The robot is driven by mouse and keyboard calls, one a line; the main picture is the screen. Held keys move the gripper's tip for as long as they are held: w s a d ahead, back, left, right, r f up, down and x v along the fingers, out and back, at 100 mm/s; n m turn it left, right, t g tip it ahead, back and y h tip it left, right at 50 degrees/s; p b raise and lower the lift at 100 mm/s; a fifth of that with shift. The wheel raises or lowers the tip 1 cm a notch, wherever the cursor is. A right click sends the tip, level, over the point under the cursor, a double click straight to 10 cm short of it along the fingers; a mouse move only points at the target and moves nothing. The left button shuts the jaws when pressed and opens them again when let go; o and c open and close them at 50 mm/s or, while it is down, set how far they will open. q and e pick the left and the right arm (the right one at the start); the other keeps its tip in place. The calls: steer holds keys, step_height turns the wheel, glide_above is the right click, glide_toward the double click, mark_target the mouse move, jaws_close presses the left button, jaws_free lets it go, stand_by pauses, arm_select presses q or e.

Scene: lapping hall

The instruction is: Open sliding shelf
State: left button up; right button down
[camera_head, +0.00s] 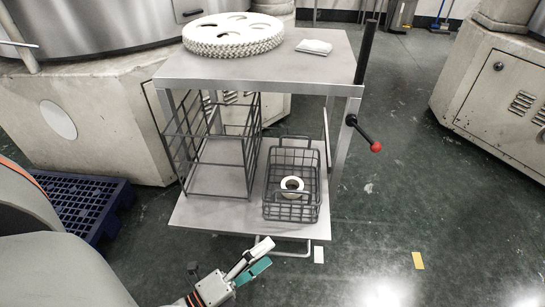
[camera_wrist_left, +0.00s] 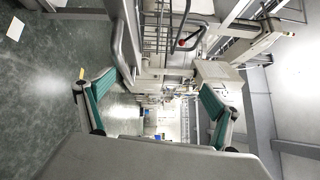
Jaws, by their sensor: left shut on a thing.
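The sliding shelf (camera_head: 195,216) is the lower grey board of a metal cart. Its front part sticks out toward me past the cart's top. A bent grey bar handle (camera_head: 300,254) hangs below its front edge. My left gripper (camera_head: 260,257) is at the left part of this handle, shut on it, with the white and green fingers seen from above. In the left wrist view the two green finger pads (camera_wrist_left: 155,105) stand apart, and the exact contact is hard to make out. My right gripper is not in view.
On the shelf stand a tall wire rack (camera_head: 222,165) and a wire basket (camera_head: 292,158) holding a white ring (camera_head: 292,187). The cart top (camera_head: 270,68) carries perforated discs (camera_head: 233,33) and a white cloth (camera_head: 314,46). A blue pallet (camera_head: 90,200) lies left.

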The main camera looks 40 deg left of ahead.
arm_select(q)
steer(key=shift+s+r, duration=0.15)
steer(key=shift+r, duration=0.75)
steer(key=shift+c, duration=1.3)
steer(key=shift+s+a, duration=0.1)
steer(key=shift+s, duration=0.2)
steer(key=c, duration=1)
steer(key=shift+s+a+f, duration=0.15)
steer(key=shift+s+f, duration=0.2)
steer(key=shift+s, duration=0.2)
steer(key=shift+c, duration=0.7)
steer(key=shift+s+a+f+b, duration=0.15)
steer(key=shift+s+b, duration=0.15)
steer(key=shift+s, duration=0.25)
